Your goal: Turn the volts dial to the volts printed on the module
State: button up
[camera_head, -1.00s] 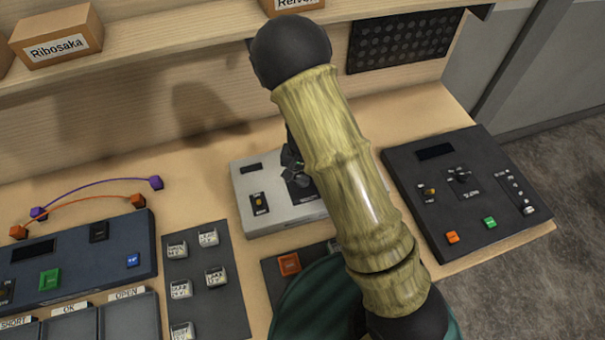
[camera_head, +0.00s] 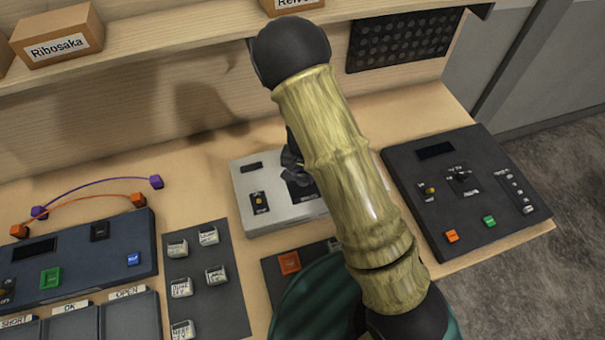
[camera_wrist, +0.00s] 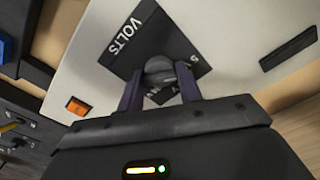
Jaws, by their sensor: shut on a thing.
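The volts dial (camera_wrist: 160,72) is a round dark knob on a black plate (camera_wrist: 132,38) printed "VOLTS" in the wrist view. The plate sits on a light grey console (camera_head: 283,226) in the head view. My gripper (camera_wrist: 159,80) has one finger on each side of the knob and is shut on it. The fingers and gripper body hide part of the scale, so I cannot read the setting. Several small white printed modules (camera_head: 208,236) sit on a dark panel left of the console; their print is too small to read.
An orange rocker switch (camera_wrist: 77,105) is on the console near the dial. A dark console (camera_head: 410,207) stands to the right, a blue one (camera_head: 80,262) to the left. A shelf (camera_head: 150,43) with labelled boxes runs behind. My arm covers the middle.

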jog(key=m+p, duration=0.2)
jog(key=m, duration=0.3)
jog(key=shift+r+m, duration=0.1)
jog(key=shift+m, duration=0.2)
jog(key=m+p, duration=0.2)
jog(key=m, duration=0.3)
jog(key=shift+w+a+m, duration=0.1)
jog(key=shift+m, duration=0.3)
jog(key=o, duration=1)
jog(key=shift+c, duration=0.2)
